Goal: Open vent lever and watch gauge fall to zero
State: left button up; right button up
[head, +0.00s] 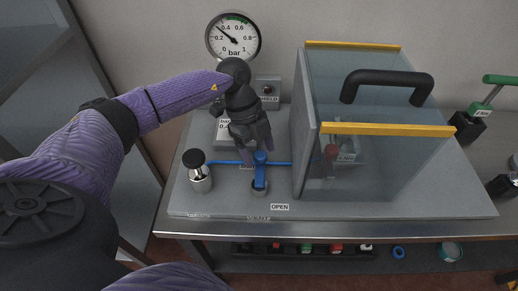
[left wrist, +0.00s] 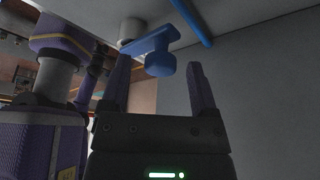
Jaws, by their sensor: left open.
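The blue vent lever (head: 260,158) stands on a small grey valve post on the grey panel, beside a thin blue pipe. My left gripper (head: 256,146) is right at the lever, pointing down. In the left wrist view the lever's blue knob (left wrist: 160,62) sits between the two open fingers (left wrist: 158,66), with gaps on both sides. The round pressure gauge (head: 233,37) on the wall has its needle at upper left, roughly between 0.2 and 0.4 bar. An OPEN label (head: 280,207) is on the panel in front of the lever. My right gripper is not in view.
A clear-walled guard box (head: 365,170) with a black handle (head: 388,86) and yellow edges stands close right of the lever. A black-topped knob (head: 197,170) is at the left. A HELD indicator box (head: 268,89) is behind. A lower shelf holds small coloured items.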

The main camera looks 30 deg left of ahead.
pick_arm(q)
jog(key=shift+f, duration=0.1)
grip_shut()
dwell(0.3)
jog(key=shift+d, duration=0.1)
jog(key=m, duration=0.1)
jog(key=w+d+m+g, duration=0.1)
jog(key=m, duration=0.1)
jog(key=shift+d+m, duration=0.15)
jog(key=shift+m, duration=0.15)
jog(key=shift+d+m+g+y, duration=0.5)
jog(key=shift+d+m, duration=0.05)
jog(key=shift+m, duration=0.65)
jog(key=shift+d+m+g+y, duration=0.2)
jog(key=shift+d+m, duration=0.15)
jog(key=shift+m, duration=0.4)
jog(key=shift+d+m+g+y, duration=0.2)
jog(key=shift+d+m, duration=0.1)
jog(key=shift+m, duration=0.45)
